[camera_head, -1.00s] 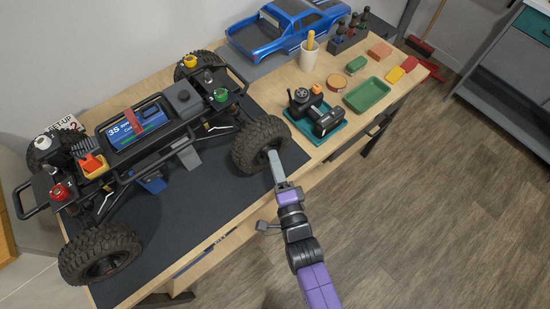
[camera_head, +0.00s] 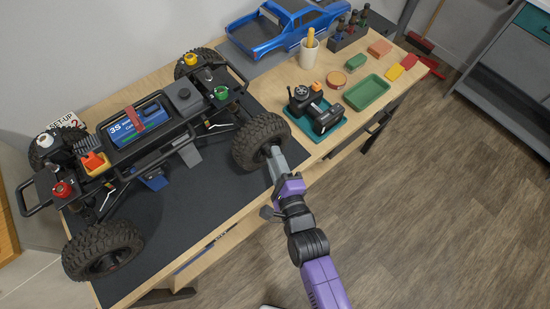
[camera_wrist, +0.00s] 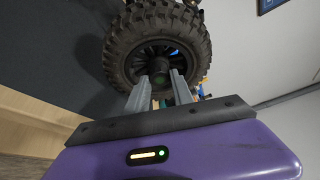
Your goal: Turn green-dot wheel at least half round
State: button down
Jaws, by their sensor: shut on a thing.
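The green-dot wheel (camera_head: 252,142) is the black knobby tyre at the right front corner of the crawler (camera_head: 135,130), nearest the green cap. In the wrist view the same wheel (camera_wrist: 115,50) faces me, with a green dot on its dark hub (camera_wrist: 158,79). My gripper (camera_head: 273,153) reaches the outer face of this wheel from the table's front edge. In the wrist view its two grey fingers (camera_wrist: 160,80) stand on either side of the hub, shut on it. The exact finger contact is hard to see. The hub end is hidden by the fingers in the head view.
The crawler stands on a dark mat (camera_head: 190,215). A teal tray (camera_head: 335,134) with a black device lies right of the wheel, and a green tray (camera_head: 366,92) is beyond. A blue truck body (camera_head: 285,28) is at the back. Open floor lies before the table.

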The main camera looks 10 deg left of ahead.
jog(key=c, duration=1.1)
grip_release()
jog(key=b+v, duration=0.1)
jog(key=v, duration=0.6)
jog(key=shift+s+d, duration=0.25)
jog(key=shift+s, duration=0.05)
